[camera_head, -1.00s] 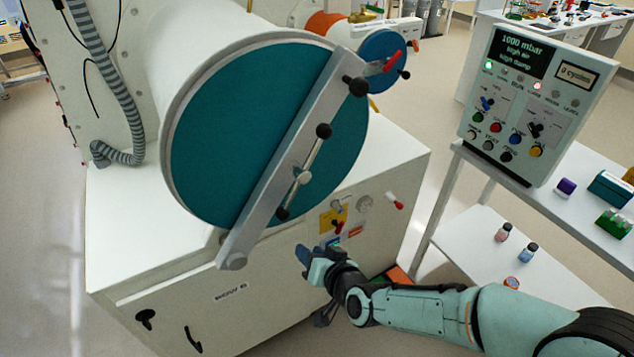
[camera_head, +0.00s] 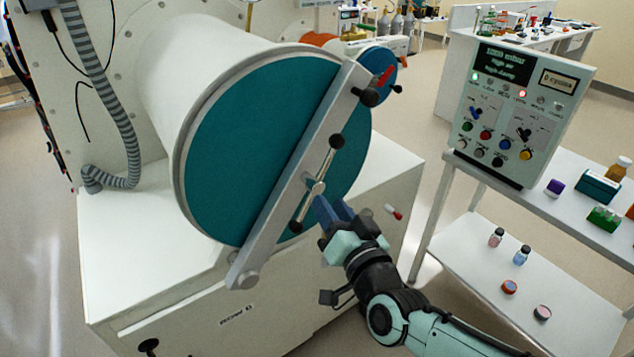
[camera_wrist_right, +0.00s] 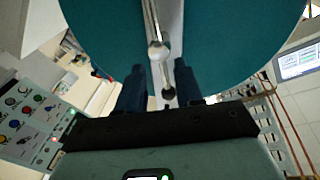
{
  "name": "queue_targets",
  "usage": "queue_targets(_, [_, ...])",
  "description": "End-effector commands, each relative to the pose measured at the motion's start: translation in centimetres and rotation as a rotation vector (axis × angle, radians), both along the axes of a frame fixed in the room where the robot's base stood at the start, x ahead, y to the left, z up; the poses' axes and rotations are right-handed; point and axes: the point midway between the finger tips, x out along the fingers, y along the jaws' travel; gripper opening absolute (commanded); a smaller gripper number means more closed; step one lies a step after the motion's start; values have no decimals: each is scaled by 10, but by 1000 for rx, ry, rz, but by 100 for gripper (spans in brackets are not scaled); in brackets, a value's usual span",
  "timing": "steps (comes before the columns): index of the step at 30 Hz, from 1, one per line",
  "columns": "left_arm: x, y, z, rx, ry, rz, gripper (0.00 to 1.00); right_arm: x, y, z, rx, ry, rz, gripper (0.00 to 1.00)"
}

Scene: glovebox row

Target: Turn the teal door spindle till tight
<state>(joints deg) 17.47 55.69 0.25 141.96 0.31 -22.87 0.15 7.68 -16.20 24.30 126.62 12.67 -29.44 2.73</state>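The round teal door (camera_head: 235,150) closes the end of a large white cylinder. A grey metal bar (camera_head: 272,228) runs diagonally across it. The spindle (camera_head: 317,187) sits mid-bar, with a silver hub and a thin cross rod ending in black knobs. My right gripper (camera_head: 331,203) is just in front of the hub, at its lower right, fingers pointing at the door. In the right wrist view, the blue fingers (camera_wrist_right: 159,70) are apart, with the hub (camera_wrist_right: 157,52) showing between and just beyond their tips. I cannot tell whether they touch it. My left gripper is out of view.
A smaller blue door (camera_head: 376,72) with a red handle is behind at upper right. A control panel (camera_head: 515,115) stands on a white shelf unit (camera_head: 590,235) at the right, with small jars and boxes. A ribbed hose (camera_head: 120,130) hangs at left.

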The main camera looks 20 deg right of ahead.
Motion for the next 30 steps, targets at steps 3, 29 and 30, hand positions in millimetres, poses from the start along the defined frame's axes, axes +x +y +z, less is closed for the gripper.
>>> queue_targets(3, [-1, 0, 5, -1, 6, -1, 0, 25, 3, 0, 3, 5, 0, 36])
queue_targets(29, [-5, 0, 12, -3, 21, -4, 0, 76, 10, 0, 0, 1, 0, 0])
queue_targets(30, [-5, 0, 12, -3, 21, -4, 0, 76, 10, 0, 0, 1, 0, 0])
